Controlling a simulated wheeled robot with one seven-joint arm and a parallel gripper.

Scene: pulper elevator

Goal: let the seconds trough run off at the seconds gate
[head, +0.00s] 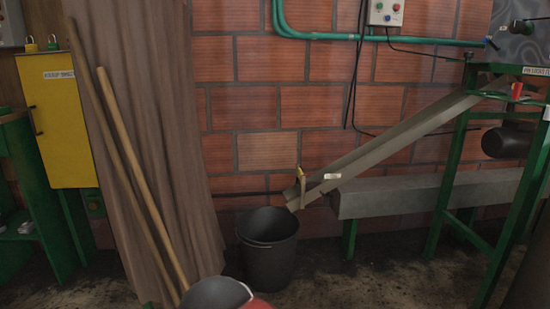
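A sloping grey metal trough (395,138) runs down from the green-framed machine at the right to a low left end. A small gate with a yellowish handle (301,175) stands upright at that low end. I cannot tell whether it is open or shut. A small white label (332,176) is beside it, too small to read. A black bucket (268,250) stands on the floor below and slightly left of the trough's end; its inside looks dark. No flow is visible at the trough's mouth. My gripper is not in view.
A long grey channel (420,194) runs below the trough. Two wooden poles (145,190) lean against a brown curtain (150,90) at left. Another grey bucket (215,294) and a red edge (257,304) show at the bottom. A yellow cabinet (60,120) stands far left.

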